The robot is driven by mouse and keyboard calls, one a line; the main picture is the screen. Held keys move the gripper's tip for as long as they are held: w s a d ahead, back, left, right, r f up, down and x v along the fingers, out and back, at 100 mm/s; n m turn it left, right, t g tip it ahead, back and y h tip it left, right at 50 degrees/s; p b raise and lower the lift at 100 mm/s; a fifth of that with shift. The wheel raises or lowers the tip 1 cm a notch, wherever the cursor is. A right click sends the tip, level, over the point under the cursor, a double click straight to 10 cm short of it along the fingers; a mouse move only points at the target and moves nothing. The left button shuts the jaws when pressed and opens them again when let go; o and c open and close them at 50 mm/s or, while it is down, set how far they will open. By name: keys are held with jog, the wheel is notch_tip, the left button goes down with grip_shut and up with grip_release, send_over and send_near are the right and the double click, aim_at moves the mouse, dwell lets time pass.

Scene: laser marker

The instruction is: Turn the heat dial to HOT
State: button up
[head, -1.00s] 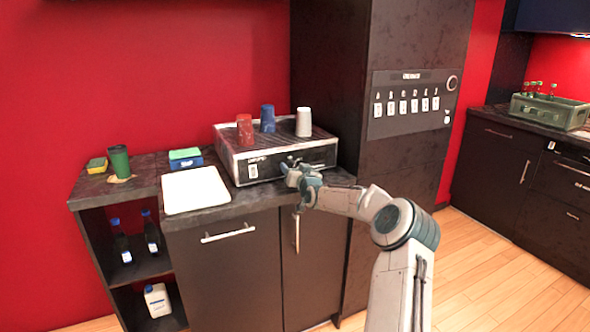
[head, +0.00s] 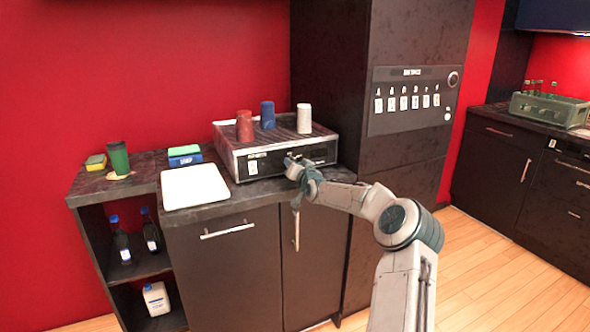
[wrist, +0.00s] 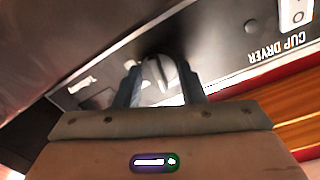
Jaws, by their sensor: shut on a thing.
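The heat dial (wrist: 158,76) is a round knob on the front panel of the cup dryer. In the wrist view it sits between the two fingers of my gripper (wrist: 163,88), which is shut on it. The cup dryer (head: 228,158) is a black box with a pale worn rim on the counter. In the head view my gripper (head: 291,162) is at the dryer's front panel and hides the dial. Pale markings show on the panel beside the dial in the wrist view, but I cannot read them or tell the dial's setting.
A red cup (head: 244,126), a blue cup (head: 267,115) and a white cup (head: 304,118) stand upside down on the dryer. A white tray (head: 195,188) lies left of it. A switch (wrist: 297,13) is on the dryer's front. A tall dark cabinet (head: 330,60) stands to the right.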

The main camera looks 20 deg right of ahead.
jog(key=shift+d+m+b, duration=0.1)
jog(key=shift+m+b, duration=0.75)
jog(key=shift+m, duration=0.65)
jog(key=o, duration=1)
jog(key=s+b, duration=0.1)
jog(key=s, duration=1.3)
jog(key=shift+a+r, duration=0.25)
jog(key=shift+w, duration=0.1)
